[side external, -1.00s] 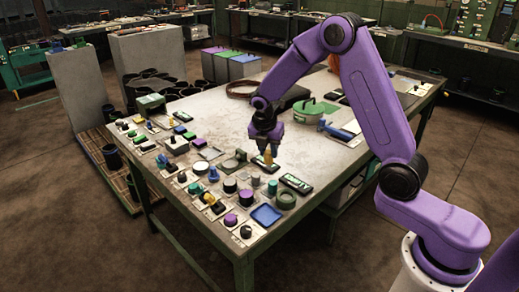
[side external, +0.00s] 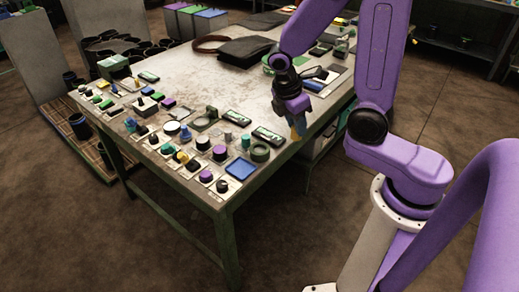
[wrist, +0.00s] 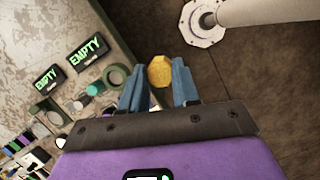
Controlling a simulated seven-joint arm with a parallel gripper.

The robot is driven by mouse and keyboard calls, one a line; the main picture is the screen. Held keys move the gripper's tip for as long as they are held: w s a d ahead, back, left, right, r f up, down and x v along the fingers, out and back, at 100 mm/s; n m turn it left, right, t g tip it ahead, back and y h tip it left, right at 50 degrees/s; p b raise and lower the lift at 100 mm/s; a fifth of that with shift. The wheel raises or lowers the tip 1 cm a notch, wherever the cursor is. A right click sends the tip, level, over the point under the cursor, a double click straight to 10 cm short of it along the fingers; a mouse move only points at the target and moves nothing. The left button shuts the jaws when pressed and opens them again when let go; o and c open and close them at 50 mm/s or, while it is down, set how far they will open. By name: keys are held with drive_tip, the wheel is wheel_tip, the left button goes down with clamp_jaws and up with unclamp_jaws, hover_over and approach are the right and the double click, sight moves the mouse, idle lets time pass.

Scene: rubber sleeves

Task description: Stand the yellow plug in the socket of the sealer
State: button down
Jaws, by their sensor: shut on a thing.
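My gripper (side external: 296,130) is shut on the yellow plug (wrist: 160,71), which sits between the blue fingertips in the wrist view. In the side view the plug (side external: 295,135) is small and mostly hidden by the fingers. It hangs in the air at the table's right edge, and the wrist view shows floor behind it. Two olive-green pieces with round openings are on the table: a plain ring (side external: 260,151) and a clamp-like one (side external: 205,120). Each has a display reading EMPTY nearby, (wrist: 86,46) and (wrist: 47,78) in the wrist view. I cannot tell which is the sealer.
Several small knobs, caps and plugs crowd the table's near-left side. A blue tray (side external: 241,169) lies near the front corner. A black folder (side external: 246,50) lies at the back. The middle of the table (side external: 225,80) is mostly clear.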

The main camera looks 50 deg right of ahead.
drive_tip(key=w+f, duration=0.3)
drive_tip(key=w, duration=0.1)
drive_tip(key=w+f, duration=0.3)
drive_tip(key=w, duration=0.1)
drive_tip(key=w+d+f, duration=0.1)
drive_tip(key=w+f, duration=0.2)
drive_tip(key=w, duration=0.2)
drive_tip(key=shift+d+f, duration=0.1)
drive_tip(key=shift+f, duration=0.1)
drive_tip(key=shift+w+f, duration=0.25)
drive_tip(key=shift+f, duration=1.55)
drive_tip(key=shift+f, duration=0.1)
drive_tip(key=c, duration=0.8)
unclamp_jaws()
